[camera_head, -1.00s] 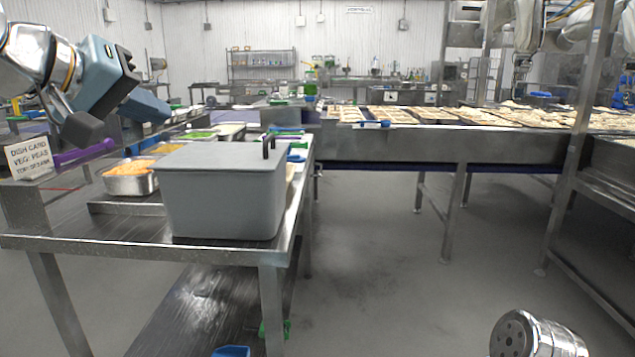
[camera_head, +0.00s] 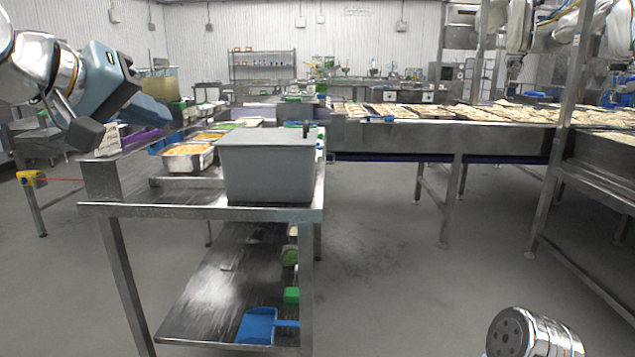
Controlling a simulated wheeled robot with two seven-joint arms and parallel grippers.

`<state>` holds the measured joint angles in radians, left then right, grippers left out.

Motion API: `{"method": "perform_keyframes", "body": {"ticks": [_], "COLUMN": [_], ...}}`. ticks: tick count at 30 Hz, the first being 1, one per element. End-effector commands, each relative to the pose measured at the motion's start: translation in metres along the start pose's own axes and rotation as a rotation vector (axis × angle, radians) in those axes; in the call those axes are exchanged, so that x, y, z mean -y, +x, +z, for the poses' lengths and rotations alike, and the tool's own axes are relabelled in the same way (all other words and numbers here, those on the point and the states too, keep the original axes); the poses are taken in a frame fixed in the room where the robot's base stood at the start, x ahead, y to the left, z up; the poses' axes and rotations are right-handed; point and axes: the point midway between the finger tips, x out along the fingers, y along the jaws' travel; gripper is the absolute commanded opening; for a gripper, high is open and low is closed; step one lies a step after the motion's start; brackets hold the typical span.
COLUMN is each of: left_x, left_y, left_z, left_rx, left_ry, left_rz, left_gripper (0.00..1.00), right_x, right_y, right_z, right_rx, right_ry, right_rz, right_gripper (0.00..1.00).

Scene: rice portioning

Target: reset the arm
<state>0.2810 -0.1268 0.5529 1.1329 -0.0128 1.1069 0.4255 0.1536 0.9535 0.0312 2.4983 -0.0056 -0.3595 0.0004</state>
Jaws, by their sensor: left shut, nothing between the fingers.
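My left gripper (camera_head: 112,120) is raised at the upper left, in front of the work table's left end. It is shut and holds nothing. A grey lidded box (camera_head: 268,172) stands on the steel table (camera_head: 270,213), to the right of the gripper and clear of it. A steel pan of orange food (camera_head: 188,163) sits behind and left of the box. A white card (camera_head: 108,142) is partly hidden behind the gripper. Of my right arm, only a round metal link shows at the lower right; its gripper is out of view.
A blue scoop (camera_head: 258,326) lies on the table's lower shelf (camera_head: 212,300). A long conveyor (camera_head: 440,139) with several food trays runs across the back right. A steel post (camera_head: 560,150) stands at the right. The grey floor between table and post is clear.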

Motion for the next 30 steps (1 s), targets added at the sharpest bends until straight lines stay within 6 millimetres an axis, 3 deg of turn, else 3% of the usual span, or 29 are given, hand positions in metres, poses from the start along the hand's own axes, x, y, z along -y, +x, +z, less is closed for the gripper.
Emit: {"method": "perform_keyframes", "body": {"ticks": [11, 17, 20, 23, 26, 30], "left_x": [0.036, 0.073, 0.098, 0.132, 0.172, 0.227], "left_y": [0.071, 0.138, 0.18, 0.233, 0.287, 0.342], "left_z": [0.012, 0.035, 0.058, 0.097, 0.154, 0.251], "left_rx": [0.063, 0.126, 0.17, 0.231, 0.306, 0.413], "left_ry": [-0.019, -0.035, -0.045, -0.056, -0.065, -0.073], "left_rz": [-0.022, -0.044, -0.06, -0.082, -0.108, -0.147], "left_gripper": [0.0, 0.0, 0.0, 0.0, 0.0, 0.0], "right_x": [0.0, 0.0, 0.0, 0.0, 0.0, 0.0], "right_y": [0.0, 0.0, 0.001, 0.001, 0.001, 0.0], "right_z": [-0.001, -0.001, -0.001, -0.001, -0.001, -0.001], "right_rx": [-0.001, -0.001, -0.001, -0.001, -0.001, -0.001], "right_ry": [0.0, 0.0, 0.0, 0.001, 0.0, 0.0], "right_rz": [0.0, 0.0, 0.0, 0.0, 0.0, 0.0], "right_gripper": [0.48, 0.48, 0.48, 0.48, 0.48, 0.48]}}
